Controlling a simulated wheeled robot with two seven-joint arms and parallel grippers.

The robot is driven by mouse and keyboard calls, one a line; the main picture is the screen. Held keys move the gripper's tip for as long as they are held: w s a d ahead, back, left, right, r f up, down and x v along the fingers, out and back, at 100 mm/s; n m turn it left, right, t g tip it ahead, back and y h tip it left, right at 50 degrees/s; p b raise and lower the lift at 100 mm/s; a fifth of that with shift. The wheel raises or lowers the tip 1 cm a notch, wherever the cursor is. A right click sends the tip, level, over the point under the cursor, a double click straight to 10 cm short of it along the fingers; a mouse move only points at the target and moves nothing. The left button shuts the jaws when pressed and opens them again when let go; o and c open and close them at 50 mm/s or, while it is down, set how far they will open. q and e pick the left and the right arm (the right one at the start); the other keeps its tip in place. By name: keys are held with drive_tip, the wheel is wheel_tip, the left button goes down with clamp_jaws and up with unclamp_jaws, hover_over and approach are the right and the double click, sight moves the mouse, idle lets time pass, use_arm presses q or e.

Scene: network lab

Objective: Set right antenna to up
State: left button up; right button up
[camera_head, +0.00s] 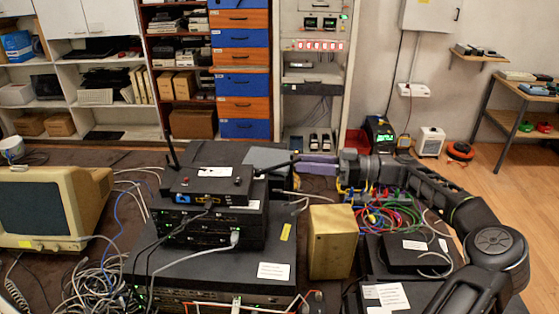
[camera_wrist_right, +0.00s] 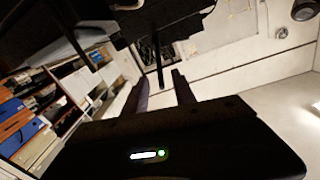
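The black router (camera_head: 212,186) sits on top of a stack of network boxes in the head view. Its left antenna (camera_head: 171,153) stands nearly upright, leaning a little left. Its right antenna (camera_head: 280,163) lies low, pointing right and slightly up. My right gripper (camera_head: 303,164) comes from the right, its fingers pointing left at the tip of that antenna. In the wrist view the fingers (camera_wrist_right: 160,88) are apart, and a thin black rod (camera_wrist_right: 158,66), seemingly the right antenna, shows in line with the gap between them. Contact cannot be told. My left gripper is not in view.
A tan box (camera_head: 332,242) stands right of the stack, below my right arm. Coloured cables (camera_head: 385,216) and a small black box (camera_head: 405,254) lie further right. An old beige monitor (camera_head: 50,207) and loose cables fill the left side.

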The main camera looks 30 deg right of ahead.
sight(279, 167)
drive_tip(key=p+x, duration=0.2)
drive_tip(key=x, duration=0.5)
drive_tip(key=shift+r, duration=0.1)
drive_tip(key=shift+w+a, duration=0.1)
drive_tip(key=shift+a, duration=0.05)
clamp_jaws()
idle(1.1)
